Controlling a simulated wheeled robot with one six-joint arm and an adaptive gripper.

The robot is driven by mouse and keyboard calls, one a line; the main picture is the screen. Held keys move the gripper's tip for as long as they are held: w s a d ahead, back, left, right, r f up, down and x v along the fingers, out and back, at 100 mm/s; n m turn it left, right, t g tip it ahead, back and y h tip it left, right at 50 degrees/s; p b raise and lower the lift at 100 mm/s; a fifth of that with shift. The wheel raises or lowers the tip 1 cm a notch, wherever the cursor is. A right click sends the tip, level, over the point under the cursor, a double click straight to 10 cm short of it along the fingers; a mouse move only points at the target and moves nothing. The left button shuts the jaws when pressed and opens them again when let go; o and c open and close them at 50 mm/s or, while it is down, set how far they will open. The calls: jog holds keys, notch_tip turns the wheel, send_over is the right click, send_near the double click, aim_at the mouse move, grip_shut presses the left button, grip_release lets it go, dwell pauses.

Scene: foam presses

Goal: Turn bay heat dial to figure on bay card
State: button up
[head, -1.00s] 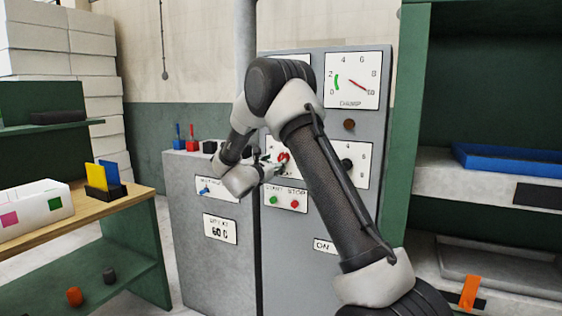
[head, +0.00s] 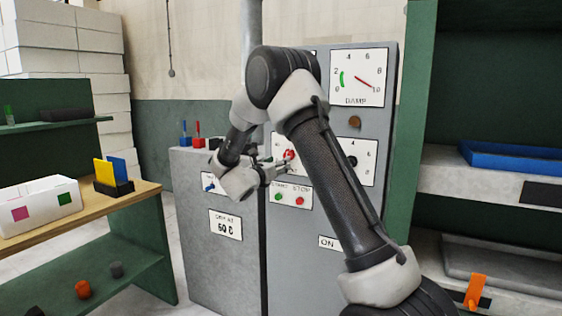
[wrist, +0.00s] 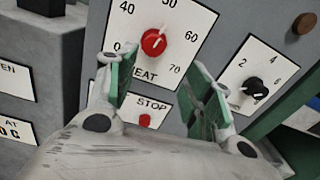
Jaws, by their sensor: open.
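The red heat dial (wrist: 154,42) is on a white scale plate marked HEAT in the wrist view. Its pale mark is too small to read surely, but seems to lie on the right side. My gripper (wrist: 163,75) is open, its green-padded fingers apart below and to either side of the dial, holding nothing. In the head view the heat dial (head: 289,154) shows just beyond my gripper (head: 282,168). The bay card (head: 226,226) on the lower grey front reads 60 C. Only its edge (wrist: 14,129) shows in the wrist view.
A START/STOP plate (head: 291,195) sits under the heat dial. A black dial (wrist: 257,88) on its own plate is to the right. The DAMP gauge (head: 357,78) is above. A wooden-topped bench (head: 145,190) is at left.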

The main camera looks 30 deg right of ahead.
jog(key=w+d+n, duration=0.2)
jog(key=n, duration=0.9)
jog(key=w+d+n, duration=0.2)
jog(key=d+n, duration=0.1)
jog(key=n, duration=0.8)
jog(key=w+d+n, duration=0.2)
jog(key=w+n, duration=0.1)
jog(key=n, duration=0.8)
jog(key=shift+d+r, duration=0.1)
jog(key=shift+d, duration=0.05)
jog(key=shift+c, duration=0.4)
jog(key=c, duration=0.9)
